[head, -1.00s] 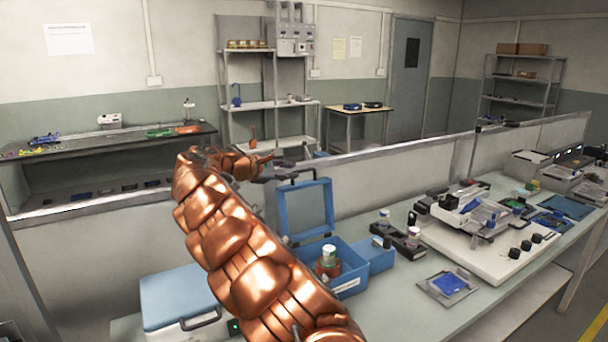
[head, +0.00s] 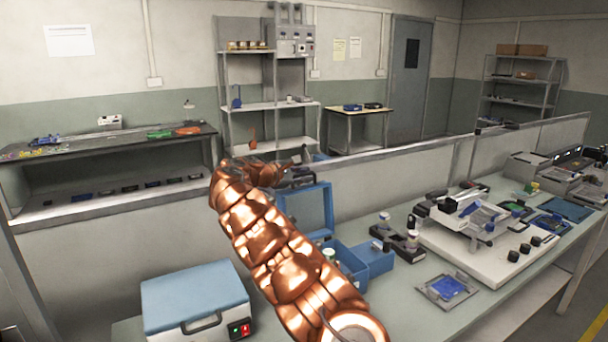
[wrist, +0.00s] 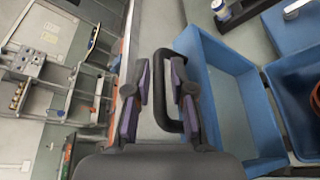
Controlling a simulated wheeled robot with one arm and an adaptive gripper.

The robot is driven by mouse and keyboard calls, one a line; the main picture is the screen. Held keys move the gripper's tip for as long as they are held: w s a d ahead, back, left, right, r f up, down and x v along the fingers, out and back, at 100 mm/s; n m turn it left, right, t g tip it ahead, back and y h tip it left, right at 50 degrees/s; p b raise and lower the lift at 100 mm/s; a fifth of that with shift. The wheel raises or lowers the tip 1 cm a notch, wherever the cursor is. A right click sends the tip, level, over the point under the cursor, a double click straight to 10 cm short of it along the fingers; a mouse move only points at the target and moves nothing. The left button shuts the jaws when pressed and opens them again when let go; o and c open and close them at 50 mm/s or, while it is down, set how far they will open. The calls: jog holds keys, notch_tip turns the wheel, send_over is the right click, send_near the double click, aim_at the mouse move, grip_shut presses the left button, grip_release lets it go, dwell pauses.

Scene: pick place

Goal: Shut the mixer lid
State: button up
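The open lid (head: 306,210) of a blue box stands raised in the head view, behind my arm. Its pale panel and blue frame (wrist: 202,57) fill the middle of the wrist view. A dark loop handle (wrist: 159,92) sits on the lid's edge. My gripper (wrist: 160,75) is open, with its purple-padded fingers on either side of part of the handle. I cannot tell whether a finger touches it. In the head view my gripper (head: 294,166) is small and dark at the lid's top edge. The box body (head: 350,262) is partly hidden by my arm.
A white case with a shut blue lid (head: 193,293) stands left on the bench. A dark rack with jars (head: 398,240), a flat tray (head: 449,288) and a white instrument (head: 468,212) stand to the right. A low partition (head: 400,157) runs behind the bench.

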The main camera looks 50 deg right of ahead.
jog(key=shift+d, duration=0.15)
grip_shut()
dwell(0.5)
